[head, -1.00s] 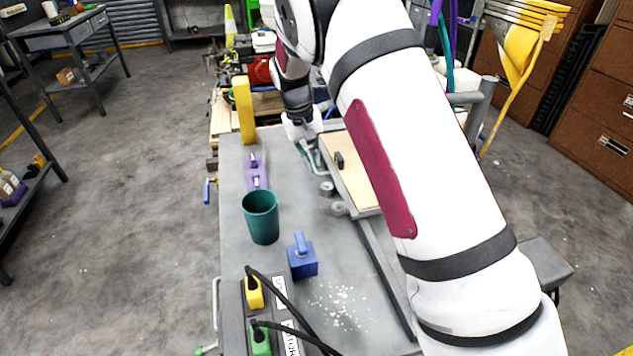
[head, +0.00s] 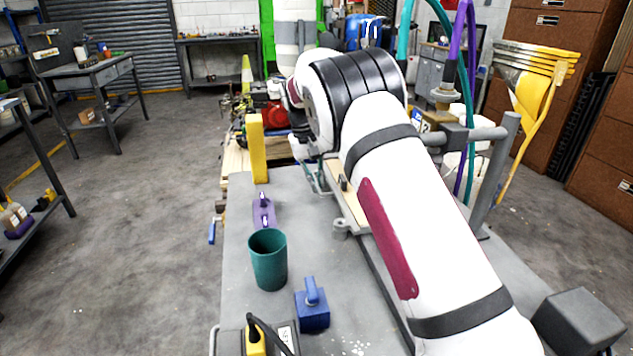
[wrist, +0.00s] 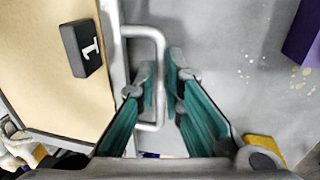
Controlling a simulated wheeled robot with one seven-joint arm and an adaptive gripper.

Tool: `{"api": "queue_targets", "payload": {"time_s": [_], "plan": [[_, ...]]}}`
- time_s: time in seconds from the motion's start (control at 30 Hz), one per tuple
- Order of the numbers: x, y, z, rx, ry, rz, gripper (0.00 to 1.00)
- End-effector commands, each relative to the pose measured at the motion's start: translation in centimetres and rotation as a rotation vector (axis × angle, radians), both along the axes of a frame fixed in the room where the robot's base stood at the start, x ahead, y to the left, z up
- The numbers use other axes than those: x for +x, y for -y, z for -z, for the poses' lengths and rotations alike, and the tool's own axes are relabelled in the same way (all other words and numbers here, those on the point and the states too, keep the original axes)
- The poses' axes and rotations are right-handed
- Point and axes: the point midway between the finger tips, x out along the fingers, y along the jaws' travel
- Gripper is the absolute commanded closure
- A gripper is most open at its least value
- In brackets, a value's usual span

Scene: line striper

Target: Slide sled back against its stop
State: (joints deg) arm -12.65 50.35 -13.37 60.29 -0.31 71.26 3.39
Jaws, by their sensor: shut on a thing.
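The sled shows as a pale wooden board (wrist: 45,60) in a grey frame at the left of the wrist view, with a black block marked 1 (wrist: 84,48) on it. A grey U-shaped handle (wrist: 140,31) stands out from the frame's side. My gripper (wrist: 164,72) has its teal fingers either side of the handle's outer bar and is shut on it. In the head view my arm covers most of the sled (head: 351,206); a narrow strip of board shows beside it. I cannot make out the stop.
A teal cup (head: 268,262), a blue block with a handle (head: 312,308) and a purple bracket (head: 263,214) are on the grey bench (head: 300,240). A yellow post (head: 257,150) rises at its far left. A grey post (head: 495,170) stands right of my arm.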

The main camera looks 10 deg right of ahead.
Motion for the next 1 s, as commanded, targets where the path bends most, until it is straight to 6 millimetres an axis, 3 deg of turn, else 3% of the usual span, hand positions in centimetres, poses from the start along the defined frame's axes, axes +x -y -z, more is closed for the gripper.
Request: {"api": "queue_targets", "payload": {"time_s": [0.07,0.1,0.2,0.57,0.67,1.0], "plan": [[0.4,0.0,0.0,0.000,0.016,-0.002,1.00],[0.5,0.0,0.0,0.000,0.016,-0.002,0.87],[0.4,0.0,0.0,0.000,0.014,-0.002,0.70],[0.3,-0.1,-0.5,0.000,0.012,-0.001,0.70],[0.3,-0.3,-1.6,0.001,0.013,-0.001,0.70],[0.4,-1.5,-8.2,0.000,0.015,-0.002,0.70]]}}
